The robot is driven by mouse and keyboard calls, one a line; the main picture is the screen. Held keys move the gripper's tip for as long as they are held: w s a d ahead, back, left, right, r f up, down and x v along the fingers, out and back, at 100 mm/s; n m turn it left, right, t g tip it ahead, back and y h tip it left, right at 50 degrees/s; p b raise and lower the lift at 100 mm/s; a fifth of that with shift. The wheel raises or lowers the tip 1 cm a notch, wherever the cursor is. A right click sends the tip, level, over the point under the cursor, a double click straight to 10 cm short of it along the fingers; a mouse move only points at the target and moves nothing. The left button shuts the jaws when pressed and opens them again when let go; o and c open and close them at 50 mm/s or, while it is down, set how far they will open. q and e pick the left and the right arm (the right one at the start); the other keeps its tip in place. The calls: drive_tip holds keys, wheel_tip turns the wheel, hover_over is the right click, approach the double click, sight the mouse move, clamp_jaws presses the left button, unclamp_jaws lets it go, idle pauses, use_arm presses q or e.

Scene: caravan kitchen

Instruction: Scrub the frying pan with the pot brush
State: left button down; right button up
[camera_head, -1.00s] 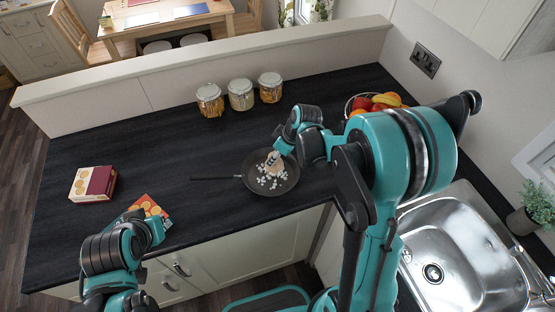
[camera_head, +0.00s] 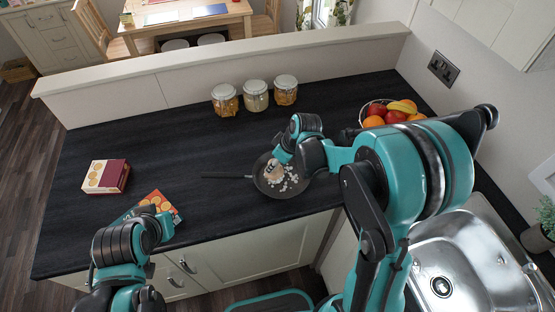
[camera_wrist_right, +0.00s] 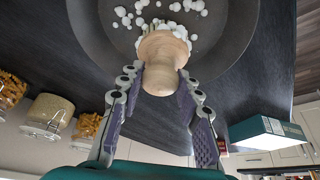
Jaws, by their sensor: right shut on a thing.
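The dark frying pan (camera_head: 300,191) lies on the black counter with its handle (camera_head: 225,176) pointing left. Small white bits lie scattered in it, mostly right of the brush in the head view. The pot brush (camera_head: 271,174) has a pale wooden body, clear in the right wrist view (camera_wrist_right: 162,62). My right gripper (camera_wrist_right: 160,90) is shut on this body and holds the brush over the pan. Its bristles point at the pan floor; their contact is mostly hidden by the body. My left gripper (camera_head: 160,226) is by the counter's front edge; its fingers do not show clearly.
A red and cream box (camera_head: 105,176) and a colourful flat item (camera_head: 160,203) lie at the left. Several lidded jars (camera_head: 256,96) stand behind the pan. A fruit bowl (camera_head: 392,112) is at the back right, the sink (camera_head: 470,265) at the front right. The middle-left counter is clear.

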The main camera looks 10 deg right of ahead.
drive_tip(key=shift+s+a+r, duration=0.1)
drive_tip(key=shift+s+a, duration=0.2)
drive_tip(key=shift+s, duration=0.05)
drive_tip(key=shift+s+d, duration=0.25)
drive_tip(key=shift+s, duration=0.45)
drive_tip(key=shift+s+d, duration=0.25)
drive_tip(key=shift+s, duration=0.4)
drive_tip(key=shift+s+d+f, duration=0.15)
drive_tip(key=shift+d, duration=0.55)
drive_tip(key=shift+s+d+f, duration=0.1)
drive_tip(key=shift+s+d, duration=0.05)
drive_tip(key=shift+d, duration=0.5)
drive_tip(key=shift+w+a+r+b, duration=0.1)
drive_tip(key=shift+w+a+b, duration=0.1)
drive_tip(key=shift+w, duration=0.5)
drive_tip(key=shift+w+a+b, duration=0.15)
drive_tip(key=shift+w+a, duration=0.05)
drive_tip(key=shift+w, duration=0.5)
wheel_tip(320, 180, up, 9)
drive_tip(key=p, duration=0.6)
drive_tip(key=shift+f, duration=0.2)
